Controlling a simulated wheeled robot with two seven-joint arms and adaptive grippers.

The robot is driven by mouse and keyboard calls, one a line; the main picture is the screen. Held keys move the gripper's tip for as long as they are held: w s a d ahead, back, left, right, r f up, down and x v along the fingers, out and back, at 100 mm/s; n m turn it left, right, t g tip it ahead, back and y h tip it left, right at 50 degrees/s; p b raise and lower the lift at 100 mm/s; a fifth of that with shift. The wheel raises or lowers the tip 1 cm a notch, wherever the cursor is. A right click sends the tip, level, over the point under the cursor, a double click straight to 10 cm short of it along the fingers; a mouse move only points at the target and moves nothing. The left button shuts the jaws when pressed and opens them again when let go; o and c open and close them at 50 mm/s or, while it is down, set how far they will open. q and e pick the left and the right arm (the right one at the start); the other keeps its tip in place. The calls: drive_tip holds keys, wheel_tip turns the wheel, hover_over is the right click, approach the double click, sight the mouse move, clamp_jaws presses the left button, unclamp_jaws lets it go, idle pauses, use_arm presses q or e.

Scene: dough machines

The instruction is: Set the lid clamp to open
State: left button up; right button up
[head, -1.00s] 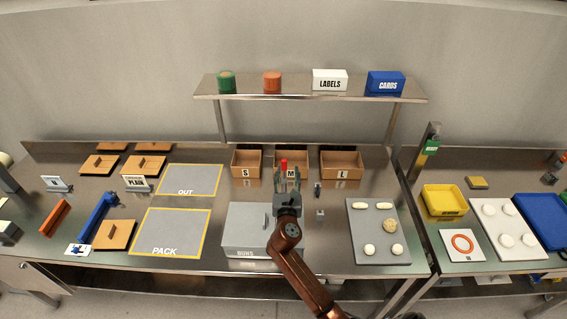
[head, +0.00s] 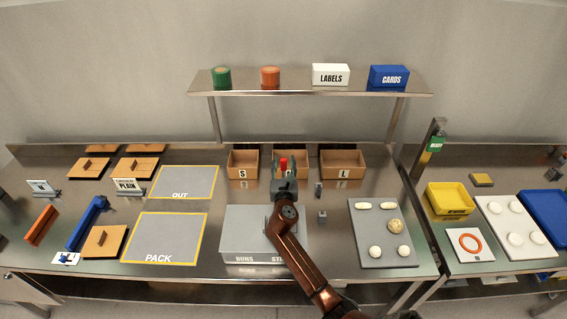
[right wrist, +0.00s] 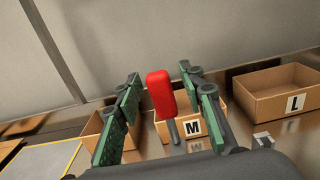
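A red handle (head: 283,163) on a thin grey metal stem stands upright in front of the M box; it looks like the lid clamp's lever, though its base is hidden. In the right wrist view the red handle (right wrist: 160,94) is between the two green-padded fingers, with visible gaps on both sides. My right gripper (head: 285,178) is open around or just in front of the handle, and I cannot tell the exact depth. It also shows in the right wrist view (right wrist: 163,88). My left gripper is not in view.
Cardboard boxes S (head: 243,164), M (right wrist: 180,126) and L (head: 342,164) stand behind. A grey box marked BUNS (head: 240,235) lies under my right forearm. A small grey block (head: 322,217) and a tray of dough pieces (head: 372,235) are to the right.

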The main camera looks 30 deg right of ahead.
drive_tip(key=shift+w, duration=0.1)
drive_tip(key=shift+c, duration=0.6)
clamp_jaws()
